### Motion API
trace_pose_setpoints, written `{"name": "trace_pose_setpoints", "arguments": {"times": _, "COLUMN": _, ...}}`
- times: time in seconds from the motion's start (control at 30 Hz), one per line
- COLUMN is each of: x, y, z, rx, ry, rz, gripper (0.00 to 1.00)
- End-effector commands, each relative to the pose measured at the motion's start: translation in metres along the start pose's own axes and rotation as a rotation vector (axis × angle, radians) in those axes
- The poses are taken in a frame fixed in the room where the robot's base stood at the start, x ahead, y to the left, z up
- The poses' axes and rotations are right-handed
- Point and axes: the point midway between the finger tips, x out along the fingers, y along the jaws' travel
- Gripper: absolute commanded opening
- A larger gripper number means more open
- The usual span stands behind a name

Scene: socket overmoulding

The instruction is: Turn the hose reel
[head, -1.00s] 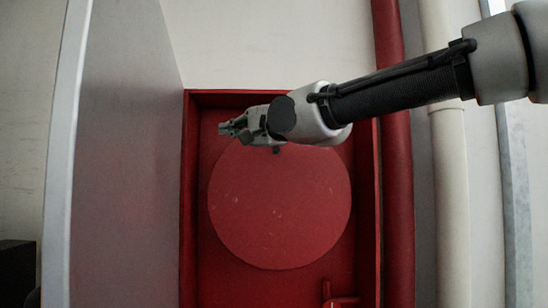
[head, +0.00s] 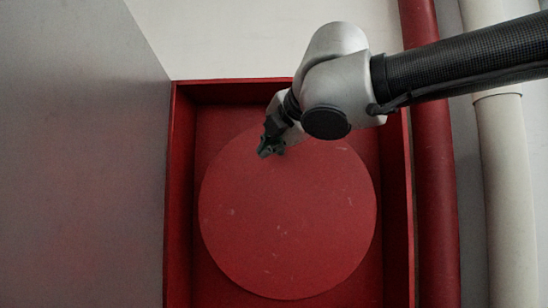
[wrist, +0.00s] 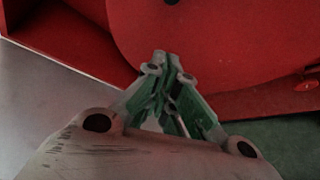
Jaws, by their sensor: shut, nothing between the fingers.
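The hose reel (head: 290,225) is a large flat red disc inside a red open-front cabinet (head: 181,200) on the wall. My gripper (head: 264,154) is at the upper left part of the disc in the head view, in front of it. In the wrist view my gripper (wrist: 167,58) is shut and empty, its fingertips close together over the lower part of the reel disc (wrist: 205,40). I cannot tell whether the fingertips touch the disc. My wrist hides part of the disc's upper edge.
A grey panel (head: 80,180) stands along the cabinet's left side. A red pipe (head: 433,170) and a pale pipe (head: 507,150) run down the wall on the right. In the wrist view a small red fitting (wrist: 306,85) shows at the right edge.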

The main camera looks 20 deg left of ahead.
Motion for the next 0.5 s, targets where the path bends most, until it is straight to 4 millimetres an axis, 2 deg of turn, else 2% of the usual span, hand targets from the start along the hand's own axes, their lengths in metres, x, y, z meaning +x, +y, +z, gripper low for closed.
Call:
{"name": "trace_pose_setpoints", "arguments": {"times": 0.1, "x": 0.001, "y": -0.003, "z": 0.002, "rx": -0.110, "ry": -0.007, "rz": -0.012, "gripper": 0.00}}
{"name": "trace_pose_setpoints", "arguments": {"times": 0.27, "x": 0.011, "y": -0.003, "z": 0.002, "rx": -0.146, "ry": -0.006, "rz": -0.012, "gripper": 0.00}}
{"name": "trace_pose_setpoints", "arguments": {"times": 0.5, "x": 0.057, "y": -0.004, "z": 0.002, "rx": -0.141, "ry": -0.006, "rz": -0.014, "gripper": 0.00}}
